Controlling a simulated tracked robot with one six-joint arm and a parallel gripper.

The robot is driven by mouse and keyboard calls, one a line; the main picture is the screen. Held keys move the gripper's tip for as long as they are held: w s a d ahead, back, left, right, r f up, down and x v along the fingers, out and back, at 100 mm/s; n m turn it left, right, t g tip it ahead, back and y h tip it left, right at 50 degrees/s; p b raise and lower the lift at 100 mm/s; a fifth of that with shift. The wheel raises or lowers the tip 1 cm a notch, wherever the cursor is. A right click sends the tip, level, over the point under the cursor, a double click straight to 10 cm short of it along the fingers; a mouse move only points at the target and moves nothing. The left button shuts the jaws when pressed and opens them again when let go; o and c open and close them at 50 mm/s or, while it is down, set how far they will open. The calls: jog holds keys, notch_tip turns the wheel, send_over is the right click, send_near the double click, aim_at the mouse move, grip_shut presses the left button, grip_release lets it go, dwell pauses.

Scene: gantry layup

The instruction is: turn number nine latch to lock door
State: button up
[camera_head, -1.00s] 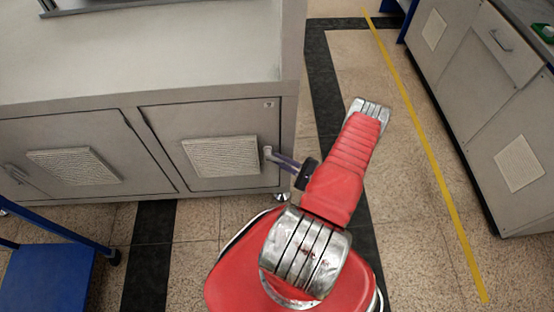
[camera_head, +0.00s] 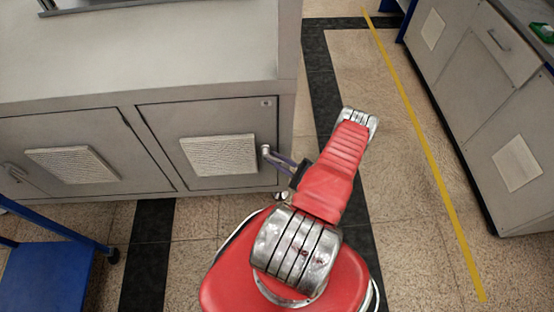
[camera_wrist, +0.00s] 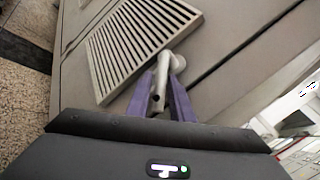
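The latch (camera_head: 266,150) is a pale metal lever at the right edge of the cabinet's right door (camera_head: 160,125). The door looks flush with the cabinet front. A small label (camera_head: 265,102) sits at the door's upper right corner, too small to read. My gripper (camera_head: 272,157) reaches the latch from the right. In the wrist view, the two purple fingers of my gripper (camera_wrist: 162,85) lie on either side of the latch lever (camera_wrist: 163,72), close against it, and look shut on it. The lever's lower end shows between the fingers.
A vented panel (camera_head: 220,155) is on the door, left of the latch. A blue cart (camera_head: 48,272) stands at the lower left. Another grey cabinet (camera_head: 480,110) stands at the right, past a yellow floor line (camera_head: 425,150). The floor between is clear.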

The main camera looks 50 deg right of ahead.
jog(key=shift+s, duration=0.15)
jog(key=shift+s+d, duration=0.15)
jog(key=shift+s, duration=0.35)
jog(key=s+d+f, duration=0.1)
jog(key=s, duration=1.1)
jog(key=shift+s+f, duration=0.25)
jog(key=shift+f, duration=0.05)
jog(key=shift+c, duration=0.2)
